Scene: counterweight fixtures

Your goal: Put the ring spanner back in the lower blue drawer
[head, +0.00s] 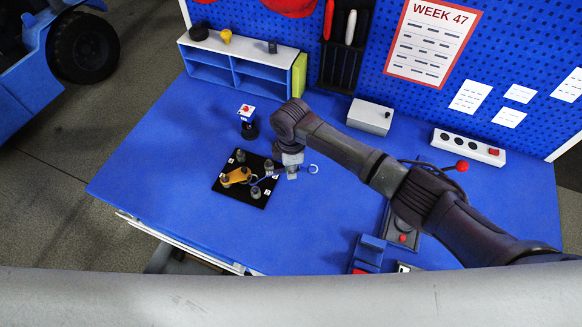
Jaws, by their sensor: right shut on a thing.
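The ring spanner (313,169) is a thin blue tool with a pale ring end, lying at a slant beside and partly over the black square plate. My right gripper (292,169) points down at the spanner and is shut on it close to the ring end; the fingers hide that part. I cannot tell whether the spanner touches the plate. My left gripper is not in view.
The black plate (229,187) carries a yellow-orange link and several grey posts. A small red-topped device (247,112) stands behind it. A blue-and-white shelf (235,70), a grey box (370,116) and a button panel (468,147) line the back. The blue table's left (150,165) is clear.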

